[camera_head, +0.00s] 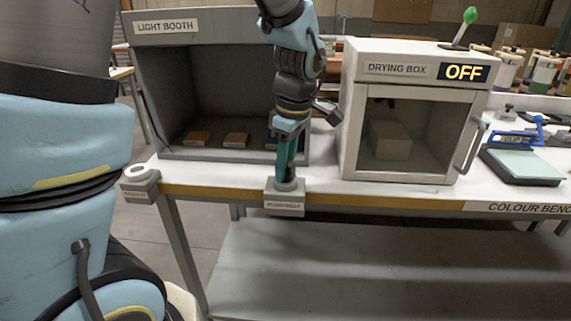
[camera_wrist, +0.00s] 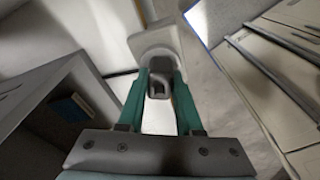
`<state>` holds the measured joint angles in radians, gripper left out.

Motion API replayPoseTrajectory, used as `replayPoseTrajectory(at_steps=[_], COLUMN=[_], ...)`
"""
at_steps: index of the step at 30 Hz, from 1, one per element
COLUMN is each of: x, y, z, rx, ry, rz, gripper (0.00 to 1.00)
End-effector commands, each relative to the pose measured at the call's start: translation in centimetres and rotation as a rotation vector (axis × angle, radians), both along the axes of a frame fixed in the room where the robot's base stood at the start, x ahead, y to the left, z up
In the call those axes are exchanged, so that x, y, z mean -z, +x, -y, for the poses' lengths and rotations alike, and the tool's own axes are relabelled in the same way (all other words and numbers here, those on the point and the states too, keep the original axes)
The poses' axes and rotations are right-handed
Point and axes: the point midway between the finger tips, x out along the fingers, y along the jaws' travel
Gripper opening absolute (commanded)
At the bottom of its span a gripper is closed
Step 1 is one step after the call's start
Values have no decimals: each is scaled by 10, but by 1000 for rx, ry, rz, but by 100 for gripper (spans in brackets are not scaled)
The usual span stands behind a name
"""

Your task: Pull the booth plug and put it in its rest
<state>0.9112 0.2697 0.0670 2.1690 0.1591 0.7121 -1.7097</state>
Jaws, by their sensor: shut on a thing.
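My gripper (camera_head: 287,172) points straight down at the bench's front edge, its green fingers shut on the grey plug (camera_head: 288,185). The plug is at the top of a small grey outlet block (camera_head: 285,204) with a label. In the wrist view the plug (camera_wrist: 158,88) shows dark grey between the fingertips, with the pale block (camera_wrist: 140,42) around and beyond it. I cannot tell how deep the plug sits in the block. A second small grey block (camera_head: 140,183), the likely rest, with a pale round top, is on the bench's left front corner, apart from my gripper.
The light booth (camera_head: 195,27) stands behind my gripper with several small samples inside. The drying box (camera_head: 395,69), reading OFF, stands to the right, its door handle (camera_head: 468,146) sticking out. A scale-like device (camera_head: 525,165) is farther right. The bench edge between the two blocks is clear.

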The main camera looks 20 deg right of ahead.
Motion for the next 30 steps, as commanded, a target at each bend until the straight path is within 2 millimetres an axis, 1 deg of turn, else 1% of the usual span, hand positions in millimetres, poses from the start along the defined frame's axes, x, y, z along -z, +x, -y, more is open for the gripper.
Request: replayPoseTrajectory(at_steps=[1, 9, 10, 17, 20, 23, 30], x=[0, 0, 0, -1, -5, -17, -64], y=[0, 0, 0, 0, 0, -1, -5], z=[0, 0, 0, 0, 1, 2, 6], rx=[0, 0, 0, 0, 0, 0, 1], ry=[0, 0, 0, 0, -1, -3, -4], rz=[0, 0, 0, 0, 1, 3, 4], gripper=[36, 67, 69, 69, 69, 69, 69])
